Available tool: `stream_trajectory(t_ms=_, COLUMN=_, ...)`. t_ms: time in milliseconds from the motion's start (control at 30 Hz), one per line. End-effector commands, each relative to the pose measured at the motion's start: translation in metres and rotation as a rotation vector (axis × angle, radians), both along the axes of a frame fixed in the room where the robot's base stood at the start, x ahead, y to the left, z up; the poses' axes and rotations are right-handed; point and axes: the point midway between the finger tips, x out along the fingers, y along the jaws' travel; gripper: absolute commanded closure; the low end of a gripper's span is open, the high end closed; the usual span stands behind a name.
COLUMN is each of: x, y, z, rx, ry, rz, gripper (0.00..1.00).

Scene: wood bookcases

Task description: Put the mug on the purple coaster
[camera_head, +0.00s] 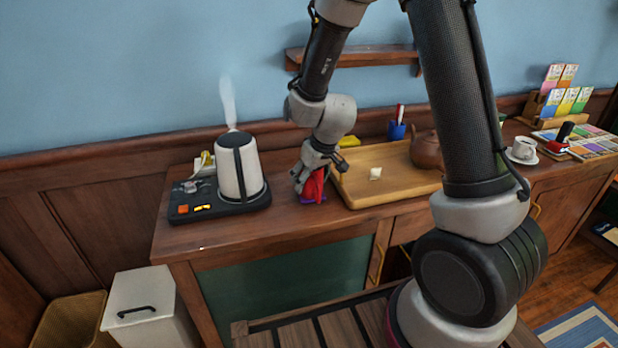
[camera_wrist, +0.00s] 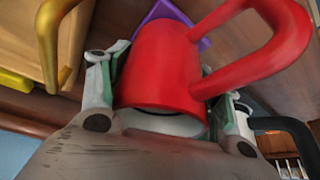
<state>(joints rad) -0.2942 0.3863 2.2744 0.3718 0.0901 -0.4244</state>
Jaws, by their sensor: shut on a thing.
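The red mug (camera_wrist: 158,65) is between the fingers of my gripper (camera_wrist: 165,100) in the wrist view, with its handle sticking out to the upper right. In the head view the mug (camera_head: 314,186) shows partly behind my gripper (camera_head: 312,180), low over the wooden counter between the kettle and the tray. My gripper is shut on the mug. The purple coaster (camera_head: 318,201) shows as a small strip just below the mug, and as an edge past it in the wrist view (camera_wrist: 170,12). The mug hides most of the coaster, so I cannot tell whether they touch.
A steaming kettle (camera_head: 239,168) stands on a black base (camera_head: 195,212) to the left. A wooden tray (camera_head: 385,190) with a brown teapot (camera_head: 426,150) is close on the right. A blue pen cup (camera_head: 396,130) stands behind it. The counter front is clear.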

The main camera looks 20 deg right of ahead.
Motion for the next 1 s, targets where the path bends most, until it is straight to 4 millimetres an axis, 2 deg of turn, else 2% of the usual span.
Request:
stream_trajectory(t_ms=33, x=0.0, y=0.0, z=-0.001, rx=0.0, ry=0.0, rz=-0.001, gripper=0.33)
stream_trajectory(t_ms=133, x=0.0, y=0.0, z=-0.001, rx=0.0, ry=0.0, rz=-0.001, gripper=0.14)
stream_trajectory(t_ms=167, x=0.0, y=0.0, z=-0.001, rx=0.0, ry=0.0, rz=0.0, gripper=0.11)
stream_trajectory(t_ms=567, x=-0.001, y=0.0, z=0.002, rx=0.0, ry=0.0, rz=0.0, gripper=0.11)
stream_trajectory(t_ms=767, x=-0.012, y=-0.004, z=0.031, rx=0.0, ry=-0.003, rz=0.002, gripper=0.11)
stream_trajectory(t_ms=1000, x=-0.03, y=-0.012, z=0.08, rx=0.002, ry=-0.004, rz=-0.001, gripper=0.11)
